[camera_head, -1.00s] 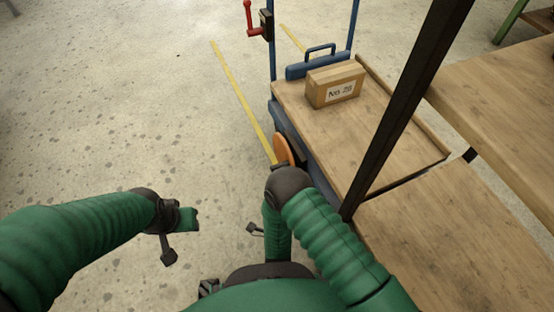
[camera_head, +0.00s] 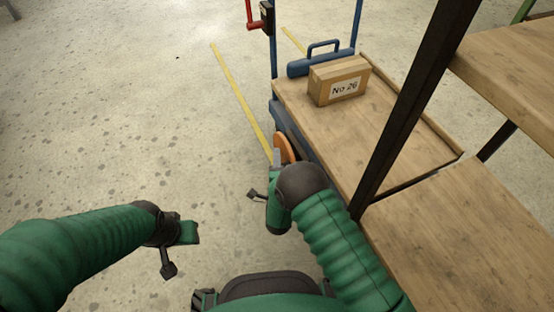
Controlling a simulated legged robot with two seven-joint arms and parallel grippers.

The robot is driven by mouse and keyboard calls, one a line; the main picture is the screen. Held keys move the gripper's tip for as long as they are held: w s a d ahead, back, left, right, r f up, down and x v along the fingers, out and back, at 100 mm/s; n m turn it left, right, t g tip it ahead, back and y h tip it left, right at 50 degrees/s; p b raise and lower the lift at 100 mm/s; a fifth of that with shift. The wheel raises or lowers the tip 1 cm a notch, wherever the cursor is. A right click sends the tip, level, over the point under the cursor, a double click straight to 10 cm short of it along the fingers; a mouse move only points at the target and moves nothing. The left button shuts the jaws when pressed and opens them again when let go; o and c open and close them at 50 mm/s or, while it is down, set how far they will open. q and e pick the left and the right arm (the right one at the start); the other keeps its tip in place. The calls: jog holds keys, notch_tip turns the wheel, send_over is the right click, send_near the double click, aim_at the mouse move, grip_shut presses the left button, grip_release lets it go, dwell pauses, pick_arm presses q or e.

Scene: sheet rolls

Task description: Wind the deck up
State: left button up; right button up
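The wooden deck (camera_head: 390,120) sits in a blue-framed cart and carries a brown carton (camera_head: 340,80) labelled No 26. An orange disc (camera_head: 285,149) shows at the cart's near left side, partly hidden by my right arm. A red crank handle (camera_head: 252,18) is on the cart's far left post. My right gripper (camera_head: 278,158) is at or beside the orange disc; contact and fingers are hidden or too small to tell. My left arm's end (camera_head: 176,240) hangs over the floor at the left, away from the cart; its finger opening cannot be made out.
A dark upright post (camera_head: 415,100) crosses in front of the deck. A lower wooden surface (camera_head: 460,240) adjoins the deck's near end, and another wooden top (camera_head: 510,60) stands at the right. The floor (camera_head: 120,120) at the left is open, with yellow lines (camera_head: 240,95).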

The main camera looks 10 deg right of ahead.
grip_shut()
jog(key=shift+r, duration=0.1)
jog(key=shift+w+a+r, duration=0.1)
dwell(0.9)
